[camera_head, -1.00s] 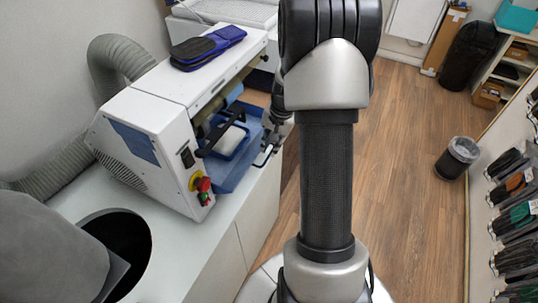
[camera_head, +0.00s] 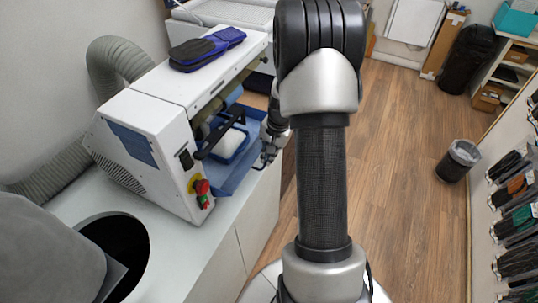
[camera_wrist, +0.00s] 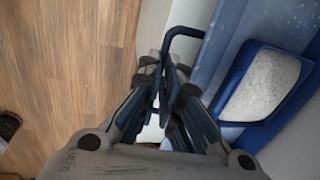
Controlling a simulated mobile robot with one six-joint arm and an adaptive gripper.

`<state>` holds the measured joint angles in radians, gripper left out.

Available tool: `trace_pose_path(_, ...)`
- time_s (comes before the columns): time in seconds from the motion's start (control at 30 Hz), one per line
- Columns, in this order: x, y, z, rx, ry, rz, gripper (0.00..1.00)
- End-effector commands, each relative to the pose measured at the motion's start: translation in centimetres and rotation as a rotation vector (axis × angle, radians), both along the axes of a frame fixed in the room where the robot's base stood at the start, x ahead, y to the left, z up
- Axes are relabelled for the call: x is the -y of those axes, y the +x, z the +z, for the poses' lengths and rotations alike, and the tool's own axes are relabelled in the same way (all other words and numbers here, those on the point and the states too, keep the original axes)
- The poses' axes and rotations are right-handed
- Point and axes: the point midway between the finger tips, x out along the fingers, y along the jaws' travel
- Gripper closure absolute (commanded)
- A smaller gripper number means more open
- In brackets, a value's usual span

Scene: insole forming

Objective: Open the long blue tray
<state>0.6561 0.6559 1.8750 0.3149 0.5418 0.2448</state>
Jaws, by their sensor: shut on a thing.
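The long blue tray (camera_head: 237,178) lies in the front opening of the white machine, its outer end reaching past the machine's front. A dark bar handle (camera_wrist: 183,32) is at the tray's outer end in the wrist view. My gripper (camera_head: 263,161) is at that end of the tray and covers most of the handle in the head view. In the wrist view my gripper (camera_wrist: 166,65) has its fingers close together around the handle bar. The exact contact is hidden between the fingers.
A smaller blue frame with a white pad (camera_wrist: 265,85) sits in the tray. The white machine (camera_head: 155,135) has a red button (camera_head: 202,187) on its side and blue-black insoles (camera_head: 207,47) on top. Wooden floor (camera_head: 405,190) is open to the right.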

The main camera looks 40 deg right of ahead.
Motion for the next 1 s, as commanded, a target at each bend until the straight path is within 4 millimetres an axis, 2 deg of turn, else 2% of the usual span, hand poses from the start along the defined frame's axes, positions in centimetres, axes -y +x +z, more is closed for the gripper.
trace_pose_path(0.67,0.1,-0.3,-0.2,-0.003,0.002,0.0,1.0)
trace_pose_path(0.77,0.7,-1.7,-0.2,-0.003,0.002,-0.005,1.0)
trace_pose_path(1.0,3.3,-8.1,-0.4,-0.005,0.003,-0.008,1.0)
